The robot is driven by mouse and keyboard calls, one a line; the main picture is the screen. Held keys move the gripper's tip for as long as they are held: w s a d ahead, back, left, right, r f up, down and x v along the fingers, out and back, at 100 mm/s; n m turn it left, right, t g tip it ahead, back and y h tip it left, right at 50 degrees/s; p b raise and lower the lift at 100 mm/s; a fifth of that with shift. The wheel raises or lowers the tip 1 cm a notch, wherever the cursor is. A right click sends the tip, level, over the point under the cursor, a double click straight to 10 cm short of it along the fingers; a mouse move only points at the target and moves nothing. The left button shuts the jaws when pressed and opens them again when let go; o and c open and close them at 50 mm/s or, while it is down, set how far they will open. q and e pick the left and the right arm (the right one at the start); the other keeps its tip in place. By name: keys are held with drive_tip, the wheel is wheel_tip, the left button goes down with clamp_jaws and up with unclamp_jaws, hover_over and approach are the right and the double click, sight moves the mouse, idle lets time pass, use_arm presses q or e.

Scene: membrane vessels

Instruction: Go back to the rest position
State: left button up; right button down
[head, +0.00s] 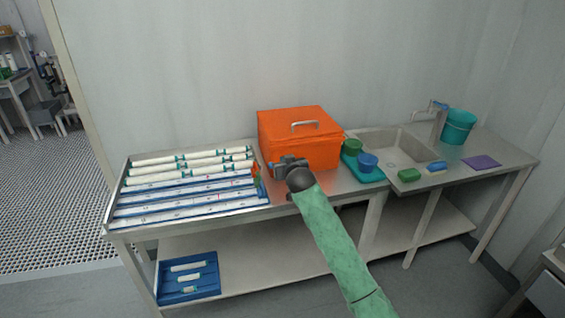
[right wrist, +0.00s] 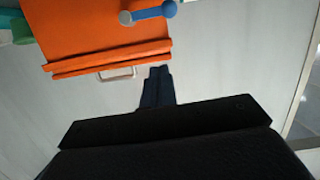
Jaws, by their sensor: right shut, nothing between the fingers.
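My right arm, in a green sleeve, reaches up from the bottom of the head view. Its dark gripper (head: 279,169) is over the steel table, just in front of the orange box (head: 309,152). In the right wrist view the gripper's fingers (right wrist: 158,74) are together with nothing between them. The orange box (right wrist: 112,38) and its metal handle (right wrist: 117,75) show beyond the fingertips. My left gripper is not in view.
Long white membrane vessels (head: 188,163) lie in a rack left of the gripper. Green and blue cups (head: 368,161) stand on a teal tray to the right, near the sink (head: 398,148). A blue bin (head: 206,292) is on the lower shelf. A blue-and-grey item (right wrist: 149,15) shows against the box.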

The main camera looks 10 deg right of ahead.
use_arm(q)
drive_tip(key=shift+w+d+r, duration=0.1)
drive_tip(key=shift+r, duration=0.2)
use_arm(e)
drive_tip(key=shift+s+r, duration=0.15)
drive_tip(key=shift+s, duration=0.2)
drive_tip(key=s+f+g, duration=0.2)
drive_tip(key=s+f, duration=0.5)
drive_tip(key=f, duration=0.7)
drive_tip(key=s+f+g, duration=0.2)
drive_tip(key=s+f, duration=0.5)
drive_tip(key=f, duration=0.7)
drive_tip(key=s+f+g, duration=0.3)
drive_tip(key=s+f, duration=0.4)
drive_tip(key=f, duration=0.7)
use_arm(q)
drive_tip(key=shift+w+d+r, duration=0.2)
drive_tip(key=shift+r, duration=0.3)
use_arm(e)
drive_tip(key=s+f+g, duration=0.2)
drive_tip(key=s+f, duration=0.7)
drive_tip(key=s, duration=0.5)
drive_tip(key=s+a+f+n+g, duration=0.1)
drive_tip(key=s+f+g, duration=0.1)
drive_tip(key=s+f, duration=0.8)
drive_tip(key=s+f+g, duration=0.2)
drive_tip(key=s+f, duration=0.8)
drive_tip(key=s, duration=0.9)
drive_tip(key=shift+a, duration=0.35)
